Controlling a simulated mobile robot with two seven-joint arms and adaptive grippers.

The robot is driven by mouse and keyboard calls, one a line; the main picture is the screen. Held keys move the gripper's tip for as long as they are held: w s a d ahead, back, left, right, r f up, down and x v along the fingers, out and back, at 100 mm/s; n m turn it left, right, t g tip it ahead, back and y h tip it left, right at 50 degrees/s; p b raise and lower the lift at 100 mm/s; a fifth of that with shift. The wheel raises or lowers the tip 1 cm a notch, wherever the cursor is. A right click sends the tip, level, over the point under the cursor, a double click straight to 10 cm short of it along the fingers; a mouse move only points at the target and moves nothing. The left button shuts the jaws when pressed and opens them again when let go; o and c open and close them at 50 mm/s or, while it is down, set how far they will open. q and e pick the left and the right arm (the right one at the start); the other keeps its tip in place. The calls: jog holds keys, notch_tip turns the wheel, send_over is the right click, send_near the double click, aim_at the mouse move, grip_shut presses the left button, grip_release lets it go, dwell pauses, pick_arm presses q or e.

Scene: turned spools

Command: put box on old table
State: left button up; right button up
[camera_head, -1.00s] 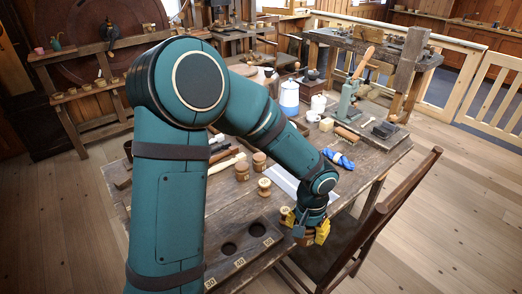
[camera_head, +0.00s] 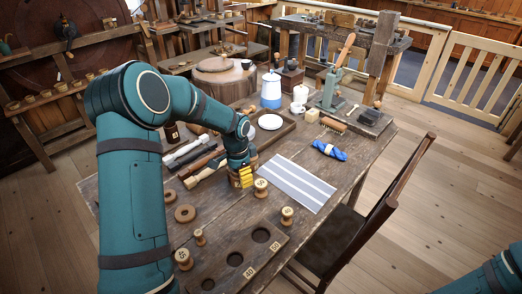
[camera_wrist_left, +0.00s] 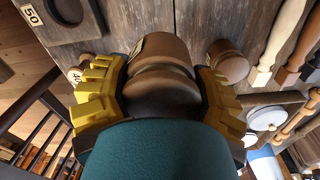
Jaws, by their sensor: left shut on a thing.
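The old wooden table (camera_head: 225,213) fills the middle of the head view. My left gripper (camera_head: 243,178), with yellow fingers, is over it beside a small pale-topped spool (camera_head: 261,188). It is shut on a brown turned wooden spool (camera_wrist_left: 160,75), seen between the yellow fingers in the left wrist view. Whether this spool touches the tabletop I cannot tell. I cannot tell which thing is the box; a small pale block (camera_head: 312,116) lies towards the table's back. My right gripper is out of view.
A board with round holes (camera_head: 225,272) lies at the near edge. Several small spools stand nearby, one at the right (camera_head: 287,215). A chair (camera_head: 375,215) stands at right.

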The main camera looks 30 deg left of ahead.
aim_at(220, 191)
pick_arm(q)
jog(key=w+a+f+m, duration=0.1)
jog(key=a+f+m, duration=0.15)
jog(key=a, duration=0.85)
jog(key=shift+m, duration=0.55)
notch_tip(220, 191, down, 9)
jog(key=shift+f+b, duration=0.2)
jog(key=shift+b, duration=0.65)
jog(key=shift+r, duration=0.1)
jog(key=o, duration=1.3)
jog(key=shift+c, duration=0.2)
jog(key=shift+d, duration=0.1)
notch_tip(220, 191, up, 12)
jog(key=p, duration=0.2)
jog(key=shift+s, duration=0.2)
